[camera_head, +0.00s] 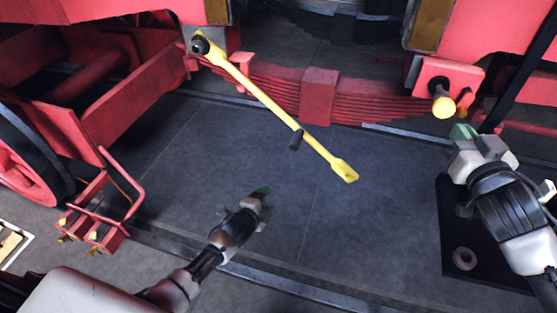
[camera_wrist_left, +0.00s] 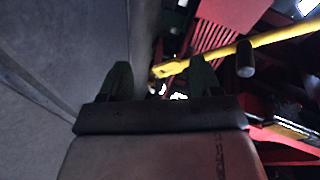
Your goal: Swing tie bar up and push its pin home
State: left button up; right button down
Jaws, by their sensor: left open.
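The yellow tie bar (camera_head: 262,97) hangs from a dark pivot at its upper left end and slopes down to the right. Its flat free end (camera_head: 345,172) is low, and a short black handle (camera_head: 297,140) sticks out from it. A yellow-headed pin (camera_head: 443,104) sits in the red bracket at the right. My left gripper (camera_head: 262,197) is open and empty, below and left of the bar. In the left wrist view the bar (camera_wrist_left: 275,37) and handle (camera_wrist_left: 245,58) show beyond its open fingers (camera_wrist_left: 162,75). My right gripper (camera_head: 465,133) is just below the pin; its finger gap is unclear.
A red leaf spring (camera_head: 365,100) lies behind the bar. Red steps (camera_head: 95,225) and a wheel (camera_head: 35,150) stand at left. A black mat (camera_head: 450,235) with a ring (camera_head: 464,259) lies under my right arm. The grey floor around my left gripper is clear.

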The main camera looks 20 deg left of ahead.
aim_at(291, 148)
pick_arm(q)
jog(key=w+r+m+t, duration=0.1)
jog(key=w+r, duration=0.1)
jog(key=r, duration=0.2)
jog(key=w+d+r+m+t+h, duration=0.1)
jog(key=r+m, duration=0.1)
jog(key=r, duration=0.2)
jog(key=w+d+r+m+t+h, duration=0.1)
jog(key=w+r, duration=0.1)
jog(key=r, duration=0.3)
jog(key=shift+w+d+m, duration=0.15)
jog(key=shift+w+m, duration=0.15)
jog(key=shift+w, duration=0.05)
jog(key=shift+x, duration=4.3)
grip_shut()
